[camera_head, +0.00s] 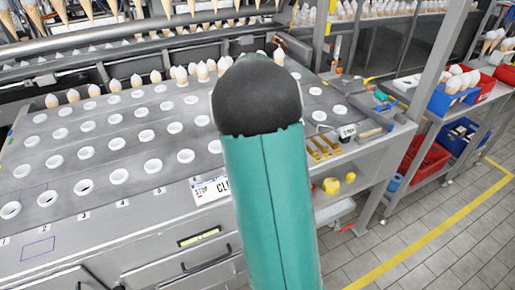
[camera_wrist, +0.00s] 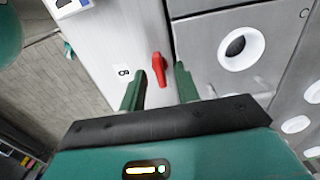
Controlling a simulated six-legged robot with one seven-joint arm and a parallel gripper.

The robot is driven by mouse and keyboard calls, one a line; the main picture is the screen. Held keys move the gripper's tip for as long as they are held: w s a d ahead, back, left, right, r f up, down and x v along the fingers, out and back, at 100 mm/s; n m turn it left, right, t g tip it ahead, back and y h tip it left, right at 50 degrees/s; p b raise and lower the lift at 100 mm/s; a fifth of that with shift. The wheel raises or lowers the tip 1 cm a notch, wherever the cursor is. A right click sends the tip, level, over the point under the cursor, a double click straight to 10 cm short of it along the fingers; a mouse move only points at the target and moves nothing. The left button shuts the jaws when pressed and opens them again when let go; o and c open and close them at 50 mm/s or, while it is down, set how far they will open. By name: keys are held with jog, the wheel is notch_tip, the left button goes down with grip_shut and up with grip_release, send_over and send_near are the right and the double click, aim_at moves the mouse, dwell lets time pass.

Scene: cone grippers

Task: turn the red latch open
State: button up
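The red latch (camera_wrist: 158,63) shows in the wrist view, on a light grey metal surface. It is a small red handle with a rounded end and a narrower part toward my gripper. My gripper (camera_wrist: 161,86) is open, with one green finger on each side of the latch's near end in the picture. The fingers look apart from the latch; how far it is from them in depth I cannot tell. In the head view my teal arm with its black joint covers the middle, and neither the latch nor my gripper can be seen there.
A metal table (camera_head: 105,185) with rows of white ring holes (camera_head: 119,176) fills the left. Several cones stand along its back. Tools and a yellow-slotted block (camera_head: 323,150) lie at its right end. A shelf with blue bins (camera_head: 452,98) and a red bin (camera_head: 424,160) stands right.

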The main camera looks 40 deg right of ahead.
notch_tip(320, 180, up, 13)
dwell(0.3)
dwell(0.5)
